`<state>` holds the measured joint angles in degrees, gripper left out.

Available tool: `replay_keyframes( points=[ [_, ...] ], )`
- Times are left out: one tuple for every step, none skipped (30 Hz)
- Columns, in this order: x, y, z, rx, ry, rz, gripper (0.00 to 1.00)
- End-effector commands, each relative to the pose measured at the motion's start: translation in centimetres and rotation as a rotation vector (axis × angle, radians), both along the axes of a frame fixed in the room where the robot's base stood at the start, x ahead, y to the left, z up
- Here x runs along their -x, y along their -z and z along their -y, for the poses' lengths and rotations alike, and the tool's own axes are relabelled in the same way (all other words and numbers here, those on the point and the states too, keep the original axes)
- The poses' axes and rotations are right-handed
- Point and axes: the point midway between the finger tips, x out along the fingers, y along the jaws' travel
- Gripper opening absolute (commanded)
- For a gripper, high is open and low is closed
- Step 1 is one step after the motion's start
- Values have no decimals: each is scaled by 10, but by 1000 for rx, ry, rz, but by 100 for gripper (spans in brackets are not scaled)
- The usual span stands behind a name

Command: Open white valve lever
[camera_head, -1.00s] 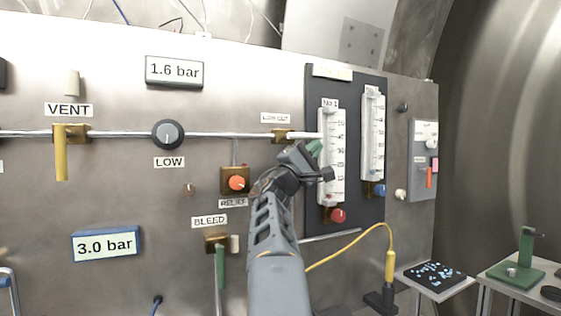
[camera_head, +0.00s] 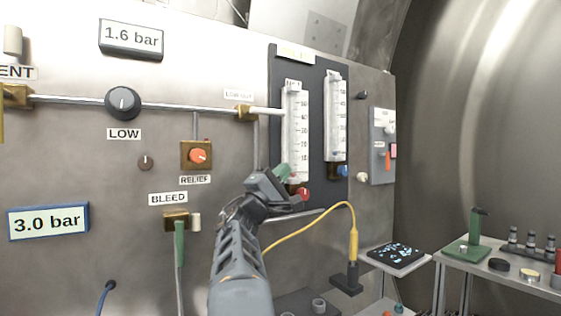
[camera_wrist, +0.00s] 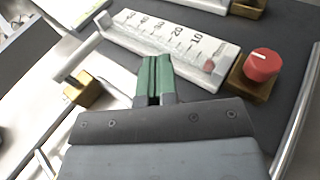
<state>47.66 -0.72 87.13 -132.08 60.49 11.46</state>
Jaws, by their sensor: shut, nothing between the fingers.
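The white valve lever (camera_head: 266,111) points sideways to the right from its brass valve body (camera_head: 243,113), under a small label that seems to read "LOW OUT". In the wrist view the white lever (camera_wrist: 78,58) lies to the upper left of the fingers, beside the brass body (camera_wrist: 84,91). My gripper (camera_head: 284,170) is below and slightly right of the lever in the head view, in front of the lower part of the left flow meter. Its green fingers (camera_wrist: 154,78) are together with nothing between them, apart from the lever.
The flow meter (camera_head: 294,135) with a red knob (camera_wrist: 262,65) is close to my fingers. The relief valve (camera_head: 197,156) and the bleed valve's green lever (camera_head: 179,242) are to the left. A yellow cable (camera_head: 353,240) hangs at the lower right. Tables stand farther right.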

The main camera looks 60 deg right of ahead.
Motion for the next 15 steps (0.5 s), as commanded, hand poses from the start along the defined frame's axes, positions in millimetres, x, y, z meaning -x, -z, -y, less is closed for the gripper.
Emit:
replay_keyframes(
  points=[
    [2, 6, 0, -1, 1, -1, 0],
    [2, 8, 0, 0, 2, -1, 0],
    [3, 10, -1, 0, 2, -1, 0],
    [3, 12, -1, 0, 2, -1, 0],
    [3, 13, -1, 0, 2, -1, 0],
    [3, 14, -1, 0, 2, -1, 0],
    [3, 15, -1, 1, 2, -1, 0],
    [3, 15, -1, 1, 2, -1, 0],
    [4, 16, -1, 1, 2, -1, 0],
    [4, 16, -1, 1, 2, -1, 0],
    [4, 16, -1, 1, 2, -1, 0],
    [4, 16, -1, 1, 1, -1, 0],
    [4, 16, -1, 1, 1, -1, 0],
    [4, 16, -1, 1, 1, -1, 0],
    [4, 16, -1, 1, 1, -1, 0]
  ],
)
